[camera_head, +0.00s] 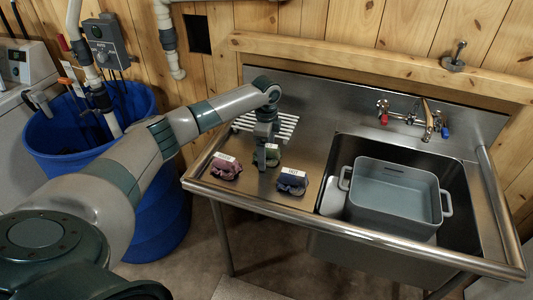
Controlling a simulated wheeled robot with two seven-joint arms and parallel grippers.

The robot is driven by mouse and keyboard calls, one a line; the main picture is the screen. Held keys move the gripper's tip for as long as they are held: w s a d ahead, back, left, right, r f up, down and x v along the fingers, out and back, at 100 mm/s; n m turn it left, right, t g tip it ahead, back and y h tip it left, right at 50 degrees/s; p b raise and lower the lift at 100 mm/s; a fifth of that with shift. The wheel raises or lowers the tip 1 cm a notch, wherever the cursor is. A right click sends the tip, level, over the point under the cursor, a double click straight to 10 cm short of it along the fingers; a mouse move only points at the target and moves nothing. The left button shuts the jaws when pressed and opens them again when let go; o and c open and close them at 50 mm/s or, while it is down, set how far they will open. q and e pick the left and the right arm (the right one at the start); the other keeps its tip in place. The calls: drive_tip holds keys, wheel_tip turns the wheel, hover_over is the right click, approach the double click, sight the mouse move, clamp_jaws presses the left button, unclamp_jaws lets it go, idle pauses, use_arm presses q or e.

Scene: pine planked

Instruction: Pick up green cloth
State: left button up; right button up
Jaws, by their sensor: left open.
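The green cloth (273,155) is a small folded bundle on the steel counter, between a pink cloth and a blue cloth. My left gripper (263,158) points down right at the green cloth and hides its left part. Its jaws are open, and the cloth shows on the right side of the fingers. I cannot tell whether the fingers touch it or straddle it. My right gripper is out of view.
The pink cloth (226,167) and blue cloth (292,182), both with white labels, lie close by. A white slatted rack (287,127) is behind. A grey tub (395,192) sits in the sink on the right. A blue bin (150,222) stands left.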

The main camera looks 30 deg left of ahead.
sight(268, 145)
use_arm(q)
drive_tip(key=c, duration=1.1)
drive_tip(key=shift+c, duration=0.3)
drive_tip(key=shift+r, duration=0.1)
drive_tip(key=shift+w+r+b, duration=0.1)
drive_tip(key=shift+r+b, duration=0.2)
drive_tip(key=shift+r, duration=0.1)
drive_tip(key=r+b, duration=0.1)
drive_tip(key=r, duration=0.2)
drive_tip(key=shift+d+r, duration=0.1)
drive_tip(key=shift+d, duration=0.1)
drive_tip(key=w+d+r+b, duration=0.3)
drive_tip(key=d+r, duration=0.4)
drive_tip(key=d, duration=0.3)
drive_tip(key=shift+w+d+b, duration=0.2)
drive_tip(key=shift+d+b, duration=0.1)
drive_tip(key=shift+d, duration=0.05)
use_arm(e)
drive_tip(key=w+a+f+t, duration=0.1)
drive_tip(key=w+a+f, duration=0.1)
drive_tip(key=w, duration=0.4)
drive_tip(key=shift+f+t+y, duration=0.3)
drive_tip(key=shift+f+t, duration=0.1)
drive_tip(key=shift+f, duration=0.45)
